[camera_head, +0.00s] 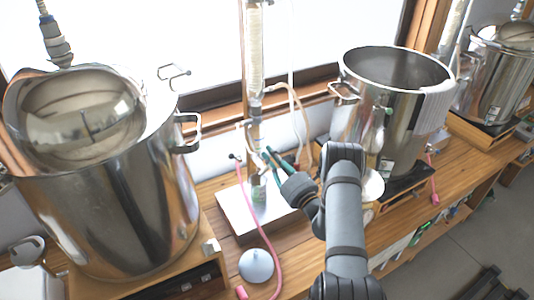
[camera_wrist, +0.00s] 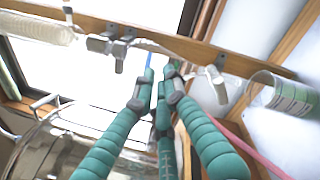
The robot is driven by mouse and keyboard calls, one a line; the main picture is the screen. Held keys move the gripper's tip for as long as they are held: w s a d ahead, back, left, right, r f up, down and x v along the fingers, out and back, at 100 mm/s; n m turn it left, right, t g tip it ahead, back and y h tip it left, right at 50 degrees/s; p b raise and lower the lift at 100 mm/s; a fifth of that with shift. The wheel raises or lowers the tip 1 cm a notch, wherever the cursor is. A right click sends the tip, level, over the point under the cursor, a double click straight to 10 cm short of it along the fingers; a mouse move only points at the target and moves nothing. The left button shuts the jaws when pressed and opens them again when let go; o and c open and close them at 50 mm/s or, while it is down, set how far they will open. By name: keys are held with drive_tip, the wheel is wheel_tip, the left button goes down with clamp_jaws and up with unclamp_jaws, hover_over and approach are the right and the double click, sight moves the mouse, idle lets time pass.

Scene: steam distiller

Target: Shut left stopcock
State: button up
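The glass column of the distiller (camera_head: 255,75) stands behind a small white-topped stand, with small glass fittings (camera_head: 247,130) on its lower part. In the wrist view one stopcock-like fitting (camera_wrist: 108,46) is left of my fingertips and another (camera_wrist: 213,82) is to the right. I cannot tell whether either is turned open or shut. My gripper (camera_head: 267,153) has green ribbed fingers with grey tips and reaches toward the lower column. In the wrist view its fingertips (camera_wrist: 156,88) are close together with a narrow gap. Nothing shows between them, and neither fitting is touched.
A large steel pot with a domed lid (camera_head: 100,190) stands at left. An open steel pot (camera_head: 395,110) with a cloth is right of the column. A pink hose (camera_head: 262,225) and a grey disc (camera_head: 256,265) are in front. A labelled glass cylinder (camera_wrist: 285,95) is at right in the wrist view.

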drive_tip(key=s+m, duration=0.1)
drive_tip(key=s, duration=0.1)
drive_tip(key=s+a+f+m+g, duration=0.1)
drive_tip(key=s, duration=0.2)
drive_tip(key=s+a+m+h+p, duration=0.1)
drive_tip(key=s+m, duration=0.1)
drive_tip(key=shift+s+a+f, duration=0.15)
drive_tip(key=shift+s, duration=0.25)
clamp_jaws()
drive_tip(key=s+d+f+m+g+h, duration=0.1)
drive_tip(key=s+d+m+h, duration=0.1)
drive_tip(key=s+m, duration=0.5)
drive_tip(key=m+h+b, duration=0.1)
drive_tip(key=m+b, duration=0.3)
drive_tip(key=m, duration=0.8)
approach(263, 168)
drive_tip(key=w+a+r, duration=0.1)
drive_tip(key=a+r, duration=0.2)
drive_tip(key=r, duration=0.1)
drive_tip(key=shift+t, duration=0.3)
drive_tip(key=shift+w+f+p, duration=0.55)
drive_tip(key=shift+w+f, duration=1.35)
drive_tip(key=shift+d, duration=0.1)
